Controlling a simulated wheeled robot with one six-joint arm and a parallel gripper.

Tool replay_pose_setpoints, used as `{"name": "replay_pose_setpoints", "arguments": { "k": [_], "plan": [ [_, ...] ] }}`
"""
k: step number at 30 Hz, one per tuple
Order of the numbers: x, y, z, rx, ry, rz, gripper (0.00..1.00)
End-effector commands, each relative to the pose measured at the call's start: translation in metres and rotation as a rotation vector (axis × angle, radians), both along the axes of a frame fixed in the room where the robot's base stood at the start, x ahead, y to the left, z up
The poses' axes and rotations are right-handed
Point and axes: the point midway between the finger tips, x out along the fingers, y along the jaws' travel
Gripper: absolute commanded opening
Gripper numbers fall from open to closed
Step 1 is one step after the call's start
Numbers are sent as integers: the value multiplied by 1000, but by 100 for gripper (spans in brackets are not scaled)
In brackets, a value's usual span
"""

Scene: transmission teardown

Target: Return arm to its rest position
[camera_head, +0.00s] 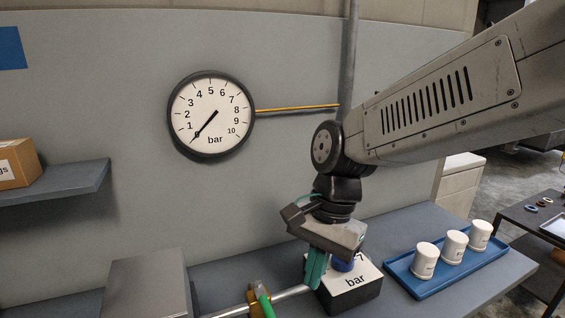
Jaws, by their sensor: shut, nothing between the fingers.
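My arm (440,95) reaches in from the upper right, and its wrist bends down over the bench. My gripper (317,268) points down with its green fingers shut and nothing held. It is at the near side of a white-topped black box (352,296) marked "bar". A blue knob (342,265) on the box shows just right of the fingers, partly hidden by the gripper. I cannot tell whether the fingers touch the box or knob.
A round gauge (211,115) on the wall has its needle near 0. A pipe with a green-handled valve (262,299) runs left of the box. A blue tray (450,267) with three white cups stands right. A shelf (60,184) holds a cardboard box (17,164). A grey block (148,286) stands front left.

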Motion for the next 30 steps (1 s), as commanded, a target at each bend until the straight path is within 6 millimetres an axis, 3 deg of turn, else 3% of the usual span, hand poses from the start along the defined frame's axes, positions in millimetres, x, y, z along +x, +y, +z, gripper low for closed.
{"name": "replay_pose_setpoints", "arguments": {
  "k": [9,15,21,30],
  "plan": [
    [-64,-129,20,-40,-188,627,0],
    [-105,-187,25,-117,-268,728,0],
    [-119,-208,33,-164,-330,639,0],
    [-119,-211,35,-169,-337,619,0]
  ]
}}
